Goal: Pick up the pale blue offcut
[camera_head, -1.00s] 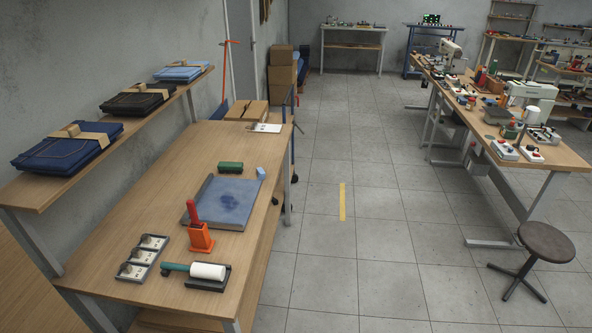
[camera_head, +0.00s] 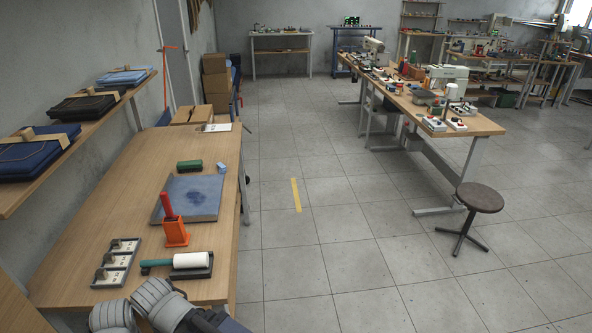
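A small pale blue piece (camera_head: 221,168), which looks like the offcut, lies on the left wooden workbench (camera_head: 135,180). Grey and dark links of one of my arms show at the bottom edge, in front of the bench and far from the piece. No fingertips of either gripper can be made out.
An orange holder with a red handle (camera_head: 174,231), a white roller (camera_head: 190,260) and a grey three-part tray (camera_head: 116,262) stand at the bench's near end. A shelf with folded jeans (camera_head: 84,106) is at left. A stool (camera_head: 479,198) stands right. The floor between benches is clear.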

